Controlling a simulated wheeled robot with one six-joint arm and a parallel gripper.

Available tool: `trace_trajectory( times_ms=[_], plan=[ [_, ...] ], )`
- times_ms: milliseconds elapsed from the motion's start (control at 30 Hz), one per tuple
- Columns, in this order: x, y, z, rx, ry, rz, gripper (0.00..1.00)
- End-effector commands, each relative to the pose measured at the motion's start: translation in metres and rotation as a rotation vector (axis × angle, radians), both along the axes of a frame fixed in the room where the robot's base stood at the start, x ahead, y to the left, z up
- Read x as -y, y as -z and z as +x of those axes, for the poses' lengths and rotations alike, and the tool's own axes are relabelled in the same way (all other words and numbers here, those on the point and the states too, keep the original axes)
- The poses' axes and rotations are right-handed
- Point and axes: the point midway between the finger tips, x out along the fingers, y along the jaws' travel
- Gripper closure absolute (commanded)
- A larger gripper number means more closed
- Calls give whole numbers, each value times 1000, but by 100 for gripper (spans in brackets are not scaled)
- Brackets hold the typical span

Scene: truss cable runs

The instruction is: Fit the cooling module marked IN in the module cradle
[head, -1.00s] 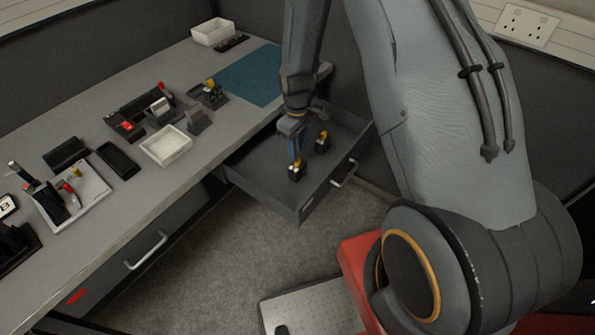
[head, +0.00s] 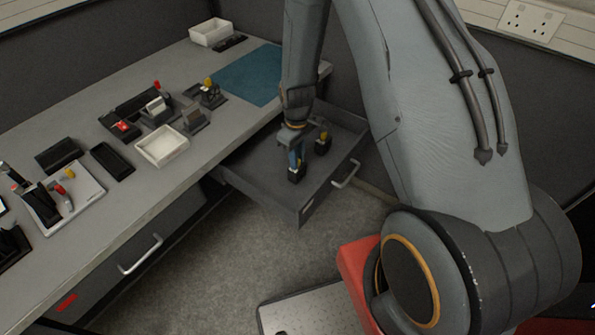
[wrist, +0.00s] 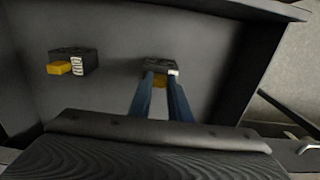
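Two small black modules with yellow grips lie on the floor of the open drawer (head: 257,181). The nearer module (head: 297,175) is under my gripper (head: 297,160); the other module (head: 322,146) stands farther back. In the wrist view, my gripper (wrist: 160,80) has its blue fingers on either side of the nearer module's yellow grip (wrist: 160,82). The fingers look open, with the grip between them. The other module (wrist: 78,62) is to the left, with a white label on its side. I cannot read either label, nor tell which bench fixture is the cradle.
The bench holds a white tray (head: 162,146), a fixture with a yellow part (head: 209,93), a grey-black holder (head: 195,120) and a black tray (head: 111,160). A teal mat (head: 250,75) is clear. The drawer's walls stand around my gripper.

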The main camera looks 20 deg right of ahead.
Motion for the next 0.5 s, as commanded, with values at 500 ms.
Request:
trace_trajectory(
  times_ms=[500],
  plan=[
    [0, -18, 0, 0, 0, 0, 100]
  ],
)
